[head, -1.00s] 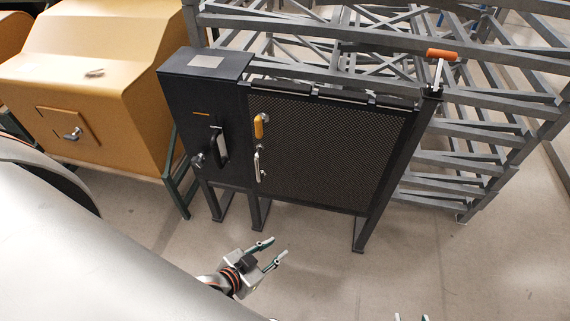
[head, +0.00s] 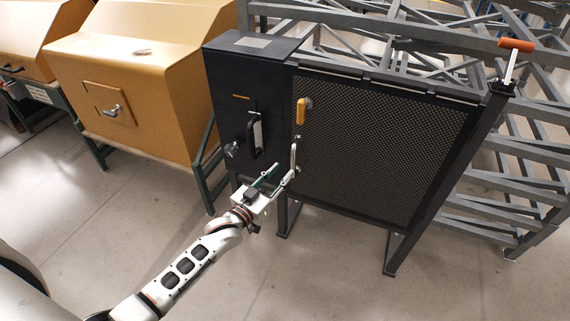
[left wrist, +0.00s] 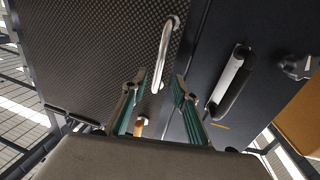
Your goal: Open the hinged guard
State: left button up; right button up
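The guard is a dark mesh panel (head: 375,140) in a black frame and looks closed; it also shows in the left wrist view (left wrist: 95,50). A silver bar handle (head: 294,158) is on its left side, below an orange latch handle (head: 301,112). The left wrist view shows the silver handle (left wrist: 167,50) and part of the orange one (left wrist: 140,127). My left gripper (head: 284,172) is open at the silver handle's lower part. In the left wrist view its fingertips (left wrist: 158,88) lie either side of the bar's end; contact cannot be told. My right gripper is out of view.
A dark cabinet (head: 222,95) with a black handle (head: 252,135) and a knob (head: 232,150) adjoins the guard on the left. An orange-topped lever (head: 512,60) stands at the right post. Grey racks (head: 480,200) are behind, a yellow machine (head: 150,70) left. Floor in front is clear.

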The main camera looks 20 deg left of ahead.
aim_at(292, 163)
pick_arm(q)
jog(key=b+x, duration=0.1)
jog(key=x, duration=0.5)
jog(key=shift+s+d+f, duration=0.1)
jog(key=shift+d+f, duration=0.05)
jog(key=shift+b+x, duration=0.35)
jog(key=shift+x, duration=0.5)
grip_shut()
